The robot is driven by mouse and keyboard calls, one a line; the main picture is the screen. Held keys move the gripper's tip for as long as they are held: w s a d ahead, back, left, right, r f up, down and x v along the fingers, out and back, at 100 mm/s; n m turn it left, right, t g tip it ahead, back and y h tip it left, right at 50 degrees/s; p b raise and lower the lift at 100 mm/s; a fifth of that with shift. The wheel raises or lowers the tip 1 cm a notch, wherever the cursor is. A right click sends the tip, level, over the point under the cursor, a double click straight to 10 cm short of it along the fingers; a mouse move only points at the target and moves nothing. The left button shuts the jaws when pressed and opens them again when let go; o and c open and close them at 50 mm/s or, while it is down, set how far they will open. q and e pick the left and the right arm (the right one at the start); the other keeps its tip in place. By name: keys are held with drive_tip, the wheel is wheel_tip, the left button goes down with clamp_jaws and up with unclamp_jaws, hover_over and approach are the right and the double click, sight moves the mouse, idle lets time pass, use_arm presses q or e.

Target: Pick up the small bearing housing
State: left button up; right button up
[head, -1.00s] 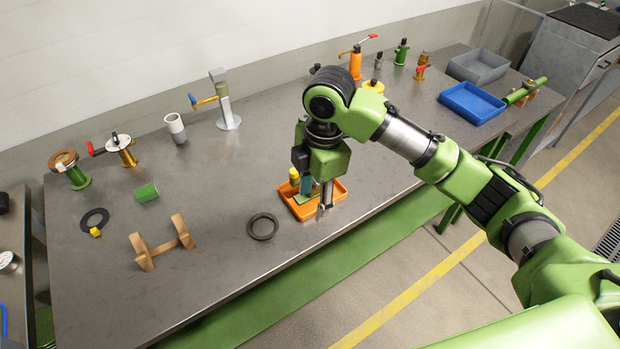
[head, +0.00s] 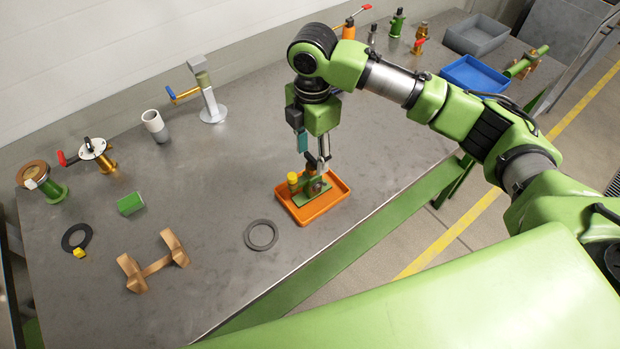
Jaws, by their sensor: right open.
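A small green bearing housing with a flat base (head: 308,196) sits in the orange tray (head: 318,214) near the front edge of the workbench. A yellow cap (head: 292,178) shows at its left end. My right gripper (head: 316,166) is open and points down at the housing, over the rear part of the tray. Its fingertips hide part of the housing's upper side, and I cannot tell whether they touch it. My left gripper is not in view.
A dark ring (head: 261,235) lies left of the tray, and a wooden cradle (head: 152,262) stands farther left. A green block (head: 131,203) and several valves stand behind. A blue tray (head: 474,75) and grey tray (head: 475,36) are at the back right.

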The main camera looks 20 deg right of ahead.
sight(310, 174)
wheel_tip(310, 174, down, 2)
drive_tip(key=shift+w+f, duration=0.1)
drive_tip(key=shift+f, duration=0.05)
drive_tip(key=shift+w+f, duration=0.1)
drive_tip(key=shift+f, duration=0.2)
drive_tip(key=f+p, duration=0.1)
drive_tip(key=f, duration=0.1)
drive_tip(key=f+p, duration=0.1)
drive_tip(key=f, duration=0.1)
drive_tip(key=shift+s+a+p, duration=0.2)
drive_tip(key=shift+p, duration=0.1)
drive_tip(key=shift+f, duration=0.4)
drive_tip(key=shift+w+f, duration=0.1)
drive_tip(key=shift+f, duration=0.1)
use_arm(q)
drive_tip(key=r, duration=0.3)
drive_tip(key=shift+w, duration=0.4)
use_arm(e)
drive_tip(key=shift+r, duration=0.1)
clamp_jaws()
